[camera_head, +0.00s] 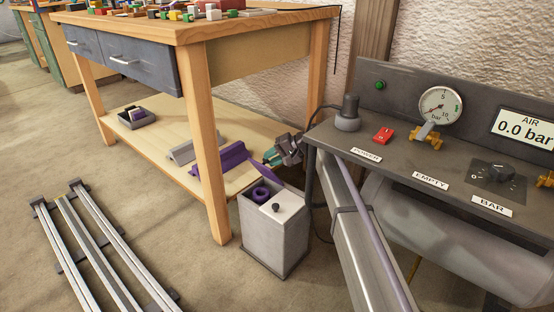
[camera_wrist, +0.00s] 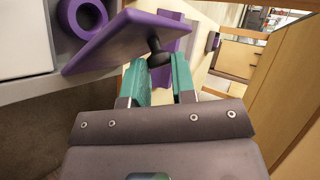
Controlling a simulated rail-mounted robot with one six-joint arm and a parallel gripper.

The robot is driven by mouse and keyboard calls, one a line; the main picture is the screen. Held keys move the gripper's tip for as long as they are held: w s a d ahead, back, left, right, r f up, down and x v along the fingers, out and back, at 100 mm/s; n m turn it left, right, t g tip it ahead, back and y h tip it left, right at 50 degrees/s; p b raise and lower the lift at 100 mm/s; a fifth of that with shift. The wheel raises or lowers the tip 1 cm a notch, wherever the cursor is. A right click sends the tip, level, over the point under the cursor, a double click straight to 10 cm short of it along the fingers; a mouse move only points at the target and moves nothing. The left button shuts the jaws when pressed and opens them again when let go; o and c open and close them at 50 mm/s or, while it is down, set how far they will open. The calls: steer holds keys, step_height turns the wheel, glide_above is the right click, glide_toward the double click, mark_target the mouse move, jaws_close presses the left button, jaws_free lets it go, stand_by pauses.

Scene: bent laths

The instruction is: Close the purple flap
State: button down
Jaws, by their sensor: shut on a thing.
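The purple flap (camera_head: 265,170) stands open and tilted up at the back of the grey box (camera_head: 268,240). It also shows in the wrist view (camera_wrist: 118,40) as a slanted purple board with a black knob (camera_wrist: 157,46). My gripper (camera_head: 270,157) is behind the flap in the head view. In the wrist view my gripper's teal fingers (camera_wrist: 160,72) are shut on the knob. A purple ring (camera_head: 260,193) lies in the uncovered left compartment and also shows in the wrist view (camera_wrist: 82,16). A white flap (camera_head: 285,201) with a black knob covers the other compartment.
The workbench (camera_head: 210,30) stands behind and left of the box, its lower shelf (camera_head: 150,140) holding purple and grey pieces and a small tray (camera_head: 137,118). A control panel (camera_head: 450,160) stands close on the right. Metal rails (camera_head: 100,245) lie on the floor at left.

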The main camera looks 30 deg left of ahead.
steer(key=shift+s+a+r, duration=0.1)
steer(key=shift+s+a, duration=0.1)
steer(key=shift+a, duration=0.15)
steer(key=c, duration=0.9)
jaws_free()
steer(key=shift+s+a, duration=0.1)
steer(key=shift+a, duration=0.05)
steer(key=p+v, duration=0.4)
steer(key=v, duration=0.3)
steer(key=shift+d+r, duration=0.15)
steer(key=shift+d, duration=0.15)
